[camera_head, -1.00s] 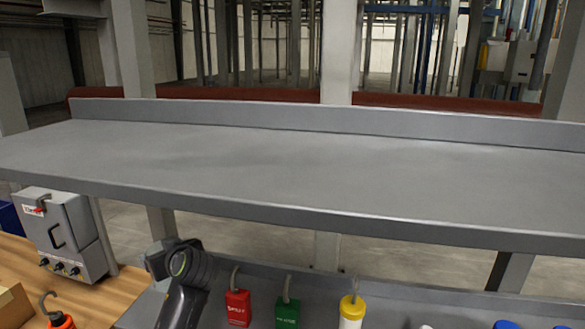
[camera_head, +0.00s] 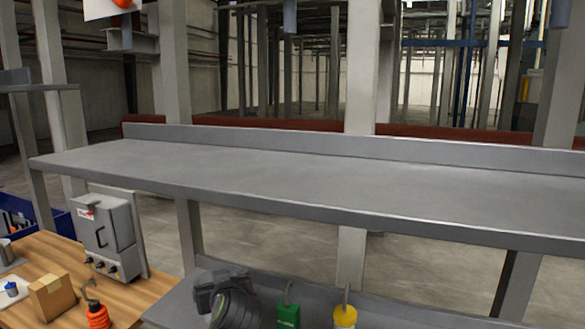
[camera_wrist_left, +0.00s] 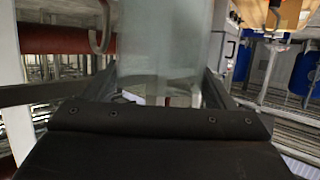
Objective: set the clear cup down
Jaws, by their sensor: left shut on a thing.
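The clear cup (camera_wrist_left: 165,40) shows in the left wrist view as a pale, see-through cylinder at the top middle, cut off by the frame edge. My left gripper (camera_wrist_left: 160,82) is shut on it, with a dark finger at each side. The cup's rim and base are not clearly visible, and I cannot see it resting on any surface. My right gripper is in neither view.
A long grey shelf (camera_head: 290,178) crosses the head view, and its top is bare. At left, a wooden table (camera_head: 60,262) holds a grey box (camera_head: 105,235), a cardboard box (camera_head: 52,296) and an orange hooked item (camera_head: 97,315).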

